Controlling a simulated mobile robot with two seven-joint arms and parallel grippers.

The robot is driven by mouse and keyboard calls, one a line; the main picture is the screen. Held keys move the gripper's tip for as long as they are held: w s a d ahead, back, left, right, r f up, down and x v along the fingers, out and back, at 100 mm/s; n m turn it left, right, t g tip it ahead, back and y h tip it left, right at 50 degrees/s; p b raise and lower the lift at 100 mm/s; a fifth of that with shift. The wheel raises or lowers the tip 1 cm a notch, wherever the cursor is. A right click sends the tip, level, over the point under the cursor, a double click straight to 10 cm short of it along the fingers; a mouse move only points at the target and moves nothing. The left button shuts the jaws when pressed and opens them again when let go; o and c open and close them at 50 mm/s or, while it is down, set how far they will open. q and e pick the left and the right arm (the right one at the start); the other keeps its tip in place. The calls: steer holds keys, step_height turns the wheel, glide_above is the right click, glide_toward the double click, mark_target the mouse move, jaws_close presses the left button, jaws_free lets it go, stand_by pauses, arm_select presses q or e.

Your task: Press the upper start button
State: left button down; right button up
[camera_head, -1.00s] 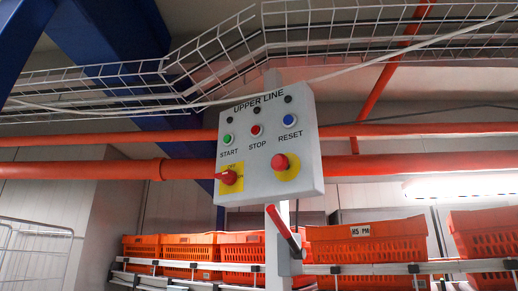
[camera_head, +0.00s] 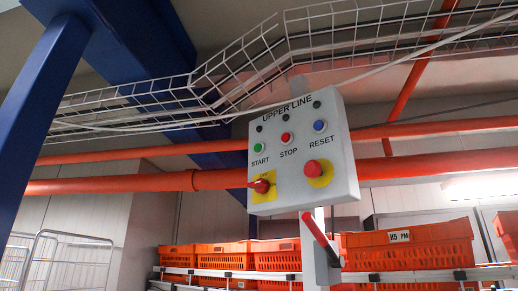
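A light grey control box (camera_head: 301,150) labelled UPPER LINE hangs in the middle of the head view, slightly tilted in the picture. The green START button (camera_head: 258,147) is at its left. The red STOP button (camera_head: 286,138) is in the middle and the blue RESET button (camera_head: 320,126) is at the right. Below them are a red rotary switch (camera_head: 262,186) on a yellow plate and a large red mushroom button (camera_head: 313,168) on a yellow disc. Nothing touches the box's buttons. Neither of my grippers shows in the view.
A post with a red handle (camera_head: 320,239) stands below the box. Orange totes (camera_head: 408,246) line a rack behind it. Orange pipes (camera_head: 120,185) run behind the box, and a wire cable tray (camera_head: 330,35) runs above. A blue beam (camera_head: 42,110) stands at left, near a wire cart (camera_head: 68,262).

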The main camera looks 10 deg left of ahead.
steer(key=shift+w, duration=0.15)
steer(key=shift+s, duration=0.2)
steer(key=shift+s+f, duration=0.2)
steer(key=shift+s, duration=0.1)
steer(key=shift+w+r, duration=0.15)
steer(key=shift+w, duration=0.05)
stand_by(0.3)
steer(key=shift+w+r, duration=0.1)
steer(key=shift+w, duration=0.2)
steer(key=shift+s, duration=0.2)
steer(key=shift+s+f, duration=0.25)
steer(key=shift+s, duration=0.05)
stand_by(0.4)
